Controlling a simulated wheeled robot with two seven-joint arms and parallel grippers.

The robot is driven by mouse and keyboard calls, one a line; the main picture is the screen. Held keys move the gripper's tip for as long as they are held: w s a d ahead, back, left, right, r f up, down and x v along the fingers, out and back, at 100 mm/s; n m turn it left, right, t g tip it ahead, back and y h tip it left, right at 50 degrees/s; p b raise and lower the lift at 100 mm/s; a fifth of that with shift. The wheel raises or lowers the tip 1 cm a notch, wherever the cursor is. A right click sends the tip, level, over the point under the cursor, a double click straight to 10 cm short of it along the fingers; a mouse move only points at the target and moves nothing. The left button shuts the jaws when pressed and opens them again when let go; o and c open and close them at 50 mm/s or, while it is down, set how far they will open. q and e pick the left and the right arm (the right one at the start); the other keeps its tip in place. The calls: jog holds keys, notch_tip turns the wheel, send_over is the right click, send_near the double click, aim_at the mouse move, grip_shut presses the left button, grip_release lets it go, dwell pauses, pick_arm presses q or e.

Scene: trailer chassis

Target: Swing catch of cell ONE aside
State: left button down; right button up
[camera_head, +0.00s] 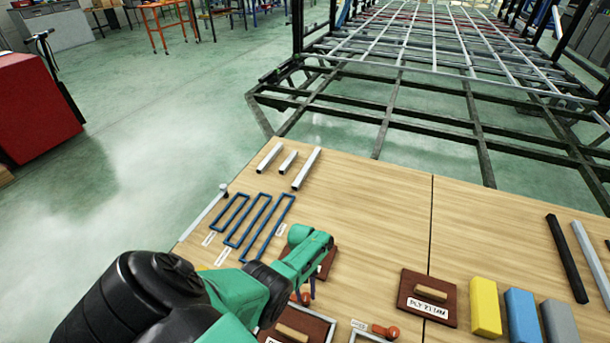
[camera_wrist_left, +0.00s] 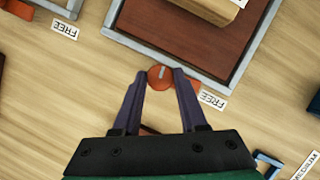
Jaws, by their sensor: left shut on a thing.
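In the left wrist view, my left gripper (camera_wrist_left: 160,85) has its two purple fingers shut on a round orange-red catch knob (camera_wrist_left: 160,76) with a pale line on top. The knob sits at the edge of a grey metal frame (camera_wrist_left: 150,48) around a brown board (camera_wrist_left: 195,35). A FREE label (camera_wrist_left: 212,99) lies beside it. In the head view, my left gripper (camera_head: 309,290) reaches down at this knob (camera_head: 300,298), largely hiding it. A second orange-red catch (camera_head: 385,331) lies to the right. No cell number is readable. My right gripper is out of view.
A brown board with a wooden handle (camera_head: 408,303) lies to the right, near yellow (camera_head: 485,307), blue (camera_head: 522,315) and grey blocks. Blue loops (camera_head: 262,222) and metal bars (camera_head: 306,168) lie at the table's far left. The table middle (camera_head: 380,220) is clear.

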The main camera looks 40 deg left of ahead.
pick_arm(q)
jog(key=shift+d+f+m+g, duration=0.1)
jog(key=shift+m+g, duration=0.2)
jog(key=shift+m, duration=0.5)
jog(key=shift+s, duration=0.1)
jog(key=shift+c, duration=2.2)
grip_release()
jog(key=p+v, duration=0.4)
jog(key=v, duration=1)
jog(key=shift+r+p, duration=0.35)
jog(key=shift+p, duration=0.05)
jog(key=shift+d, duration=0.15)
